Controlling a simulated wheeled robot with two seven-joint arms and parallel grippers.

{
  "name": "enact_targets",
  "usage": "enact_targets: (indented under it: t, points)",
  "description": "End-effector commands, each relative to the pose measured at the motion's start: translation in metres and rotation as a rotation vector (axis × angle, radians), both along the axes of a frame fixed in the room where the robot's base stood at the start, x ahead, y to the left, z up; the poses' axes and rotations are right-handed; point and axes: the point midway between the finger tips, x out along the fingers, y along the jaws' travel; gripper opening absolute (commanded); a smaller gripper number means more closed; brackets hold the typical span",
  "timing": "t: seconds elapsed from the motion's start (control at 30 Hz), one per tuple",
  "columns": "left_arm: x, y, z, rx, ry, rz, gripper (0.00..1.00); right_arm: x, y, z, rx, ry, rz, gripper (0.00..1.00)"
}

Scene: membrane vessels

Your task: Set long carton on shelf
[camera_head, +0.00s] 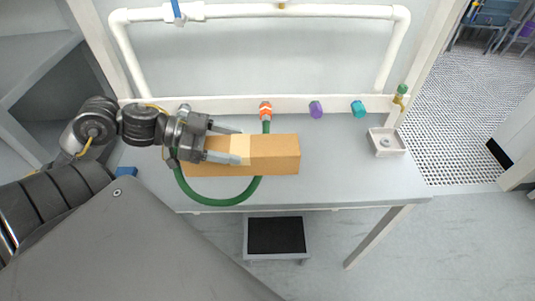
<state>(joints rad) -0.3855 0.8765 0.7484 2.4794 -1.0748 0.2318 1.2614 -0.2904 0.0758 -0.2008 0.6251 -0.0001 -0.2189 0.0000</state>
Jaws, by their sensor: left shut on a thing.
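The long carton (275,154) is a tan box with a paler band near its middle. It lies lengthwise left to right in the camera_head view, over the grey bench top (345,183). My left gripper (243,147) comes in from the left and is shut on the carton, its fingers along the carton's left half. The gripper and wrist cover part of the carton's left end. I cannot tell whether the carton touches the bench top. A grey shelf unit (40,50) shows at the upper left. My right gripper is not in view.
A green hose (222,202) loops around the carton's near side, with an orange fitting (265,110). Purple (316,109) and teal (358,109) fittings sit on the back rail. A pale tray (387,142) stands at the bench's right. A black-topped step (276,236) is below.

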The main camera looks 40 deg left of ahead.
Motion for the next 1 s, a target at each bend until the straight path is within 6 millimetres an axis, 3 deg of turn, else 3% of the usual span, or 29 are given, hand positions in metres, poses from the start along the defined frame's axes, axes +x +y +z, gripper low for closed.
enact_targets:
  t: [0.17,0.37,0.57,0.7,1.0]
  points:
    - [0.004,-0.002,0.000,-0.003,-0.004,-0.004,0.33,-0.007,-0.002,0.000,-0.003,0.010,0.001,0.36]
    - [0.037,-0.017,-0.013,-0.008,-0.006,-0.002,0.33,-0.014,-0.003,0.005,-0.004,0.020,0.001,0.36]
    - [0.083,-0.041,-0.035,-0.009,-0.005,-0.002,0.33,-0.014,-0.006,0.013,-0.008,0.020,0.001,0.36]
    - [0.103,-0.050,-0.066,-0.008,0.000,0.001,0.33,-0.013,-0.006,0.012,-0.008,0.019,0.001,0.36]
    - [0.121,-0.058,-0.092,-0.001,-0.003,-0.002,0.33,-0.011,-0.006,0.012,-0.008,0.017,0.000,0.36]
